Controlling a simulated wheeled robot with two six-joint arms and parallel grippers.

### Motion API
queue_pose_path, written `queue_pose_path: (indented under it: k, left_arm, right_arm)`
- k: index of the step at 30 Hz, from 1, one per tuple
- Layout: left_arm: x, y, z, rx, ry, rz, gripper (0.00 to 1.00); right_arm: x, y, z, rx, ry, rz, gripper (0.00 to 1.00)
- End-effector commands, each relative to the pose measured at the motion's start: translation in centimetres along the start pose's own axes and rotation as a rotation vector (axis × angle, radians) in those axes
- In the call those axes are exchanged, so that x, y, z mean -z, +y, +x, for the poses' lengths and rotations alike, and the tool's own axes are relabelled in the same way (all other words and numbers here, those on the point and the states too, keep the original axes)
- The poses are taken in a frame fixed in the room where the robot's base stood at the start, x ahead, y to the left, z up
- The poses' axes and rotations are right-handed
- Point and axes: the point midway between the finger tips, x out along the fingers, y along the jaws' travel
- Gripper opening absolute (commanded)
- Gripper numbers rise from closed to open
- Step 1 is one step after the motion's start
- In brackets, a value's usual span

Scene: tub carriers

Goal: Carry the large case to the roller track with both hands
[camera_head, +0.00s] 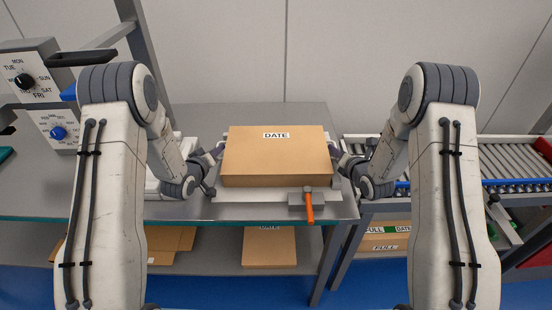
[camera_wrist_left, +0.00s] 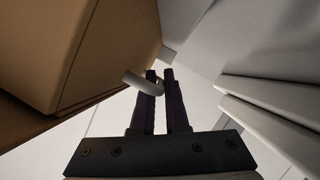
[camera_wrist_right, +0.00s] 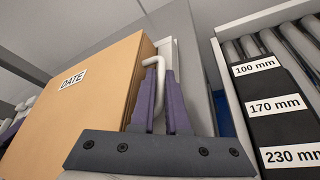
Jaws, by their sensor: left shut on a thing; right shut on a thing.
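The large case is a brown box (camera_head: 276,158) with a DATE label, at the front of the grey table, above a pale flat base (camera_head: 235,195). My left gripper (camera_head: 218,152) is at its left side, shut on a pale bar handle (camera_wrist_left: 133,79). My right gripper (camera_head: 338,152) is at its right side, shut on a bent pale handle (camera_wrist_right: 131,75). The handles' attachment points are partly hidden. I cannot tell whether the case is resting or slightly raised. The roller track (camera_head: 508,160) is to the right, with grey rollers and a blue edge.
Dial panels (camera_head: 32,82) stand at the left. A black strip with millimetre labels (camera_wrist_right: 275,110) lies along the rollers.

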Motion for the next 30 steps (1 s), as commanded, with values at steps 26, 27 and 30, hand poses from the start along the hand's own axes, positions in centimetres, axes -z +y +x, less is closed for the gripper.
queue_pose_path:
  k: [26,27,30]
  left_arm:
    - [1.5,0.8,-0.5,-0.001,0.01,0.0,0.0]
    - [1.8,1.0,-0.6,-0.001,0.01,0.0,0.0]
    - [2.5,1.4,-0.8,-0.001,0.01,0.0,0.0]
  right_arm:
    - [-1.4,0.8,-0.5,-0.001,-0.006,-0.001,0.0]
    - [-1.6,1.0,-0.6,-0.001,-0.006,-0.001,0.0]
    - [-2.3,1.5,-0.8,-0.001,-0.006,-0.001,0.0]
